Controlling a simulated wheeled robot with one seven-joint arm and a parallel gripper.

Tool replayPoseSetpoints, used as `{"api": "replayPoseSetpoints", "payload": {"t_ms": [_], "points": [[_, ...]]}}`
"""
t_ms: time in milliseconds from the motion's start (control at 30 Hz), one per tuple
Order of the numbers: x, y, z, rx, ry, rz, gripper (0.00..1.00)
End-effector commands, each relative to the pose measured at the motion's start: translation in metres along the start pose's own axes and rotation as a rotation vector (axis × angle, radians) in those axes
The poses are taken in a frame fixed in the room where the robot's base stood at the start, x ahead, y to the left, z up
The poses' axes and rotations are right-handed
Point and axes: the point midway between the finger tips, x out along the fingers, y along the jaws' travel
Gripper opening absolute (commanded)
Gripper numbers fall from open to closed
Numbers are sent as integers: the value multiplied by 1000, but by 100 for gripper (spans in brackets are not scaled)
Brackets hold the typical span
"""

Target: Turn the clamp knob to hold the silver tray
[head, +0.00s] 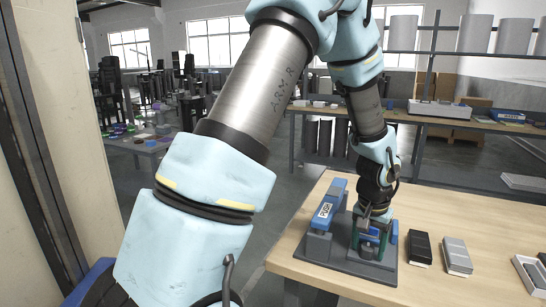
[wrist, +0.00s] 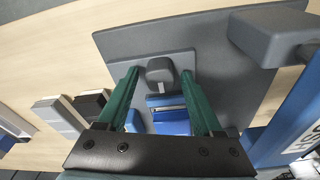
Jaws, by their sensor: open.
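A dark grey fixture (head: 340,262) with blue parts stands on the wooden table. In the wrist view, its small dark grey knob (wrist: 161,71) shows between the fingertips of my gripper (wrist: 160,76). The green fingers are spread, one on each side of the knob, with gaps beside it. A blue block (wrist: 168,115) lies between the fingers, nearer the palm. In the head view, my gripper (head: 371,234) points down over the fixture and hides part of it. A silver-grey flat piece (head: 457,255) lies on the table to the right; it also shows in the wrist view (wrist: 58,117).
A black flat piece (head: 420,248) lies between the fixture and the silver-grey piece. A blue lever (head: 327,206) with a white label rises at the fixture's left. A grey open tray (head: 528,279) is at the table's right. Bare wood lies behind the fixture.

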Motion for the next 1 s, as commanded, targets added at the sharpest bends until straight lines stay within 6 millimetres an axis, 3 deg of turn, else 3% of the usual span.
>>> {"api": "replayPoseSetpoints", "payload": {"t_ms": [267, 1000], "points": [[-8, 0, -1, -1, 0, 0, 68], [-70, 0, -11, 0, 0, -1, 68]]}}
